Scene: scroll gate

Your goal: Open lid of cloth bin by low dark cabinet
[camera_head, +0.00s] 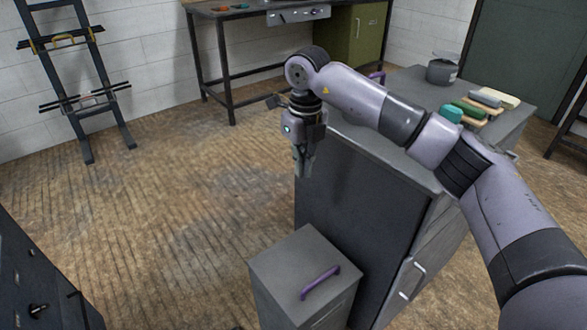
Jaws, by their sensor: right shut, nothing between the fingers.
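A grey box-shaped bin (285,268) stands on the floor at the bottom middle, close beside the low dark cabinet (350,205). I take it for the cloth bin. Its flat lid is down, with a purple bar handle (321,282) on top. My right gripper (303,172) points down and is shut and empty. In the picture it shows above the bin, in front of the cabinet's dark side, apart from the handle. My left gripper is not in view.
A pot (441,70) and several coloured blocks or cloths (476,105) lie on the cabinet top. A workbench (245,12) and a rack (75,60) stand by the back wall. A dark unit (35,275) is at lower left. The wooden floor between is clear.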

